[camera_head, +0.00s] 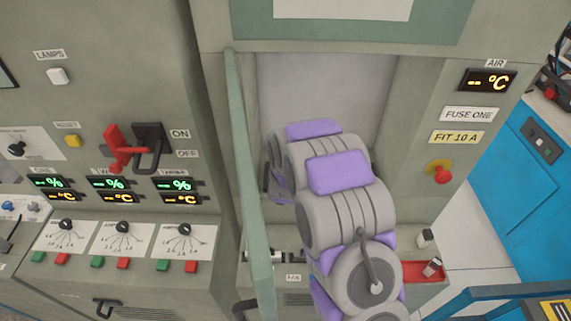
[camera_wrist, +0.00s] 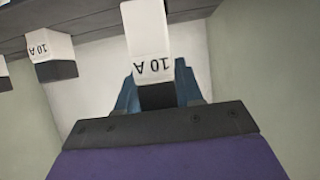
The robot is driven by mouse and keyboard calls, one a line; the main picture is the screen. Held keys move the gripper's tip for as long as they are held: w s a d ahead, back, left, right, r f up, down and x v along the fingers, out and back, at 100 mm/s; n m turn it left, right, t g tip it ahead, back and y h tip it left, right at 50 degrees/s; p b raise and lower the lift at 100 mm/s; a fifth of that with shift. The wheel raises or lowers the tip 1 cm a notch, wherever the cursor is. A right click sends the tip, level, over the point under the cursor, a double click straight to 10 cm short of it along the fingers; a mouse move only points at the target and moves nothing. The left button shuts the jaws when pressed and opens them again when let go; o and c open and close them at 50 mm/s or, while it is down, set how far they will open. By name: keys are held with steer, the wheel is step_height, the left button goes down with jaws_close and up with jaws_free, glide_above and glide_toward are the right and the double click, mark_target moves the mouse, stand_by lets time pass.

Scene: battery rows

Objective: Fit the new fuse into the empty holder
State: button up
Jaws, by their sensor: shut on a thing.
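A white fuse marked "10 A" (camera_wrist: 148,35) with a black end stands between the blue fingers of my gripper (camera_wrist: 157,88) in the wrist view. My gripper is shut on it, and its white end points up to the dark rail (camera_wrist: 85,22). I cannot tell if the fuse touches the rail. Another "10 A" fuse (camera_wrist: 50,48) is at the rail to the left, and part of a third (camera_wrist: 4,75) shows at the left edge. In the head view my arm reaches into the open cabinet bay (camera_head: 315,85) and hides the gripper's fingers. No empty holder can be made out.
A green door (camera_head: 246,180) stands open left of my arm. A red tray (camera_head: 410,272) with a small fuse-like part (camera_head: 432,267) is at the right, with a white part (camera_head: 425,238) behind it. Labels read "FUSE ONE" (camera_head: 470,114) and "FIT 10 A" (camera_head: 456,137). A red-handled switch (camera_head: 118,150) is left.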

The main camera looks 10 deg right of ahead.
steer(key=w, duration=0.3)
steer(key=shift+w+d+f, duration=0.2)
steer(key=shift+w+f, duration=0.05)
steer(key=shift+w, duration=0.05)
step_height(320, 180, down, 4)
steer(key=shift+r+b, duration=0.15)
steer(key=shift+b, duration=0.75)
steer(key=shift+r, duration=0.15)
steer(key=o, duration=1)
steer(key=shift+o, duration=0.2)
steer(key=p+v, duration=0.1)
steer(key=v, duration=1.1)
steer(key=shift+p, duration=0.35)
steer(key=shift+s+r, duration=0.1)
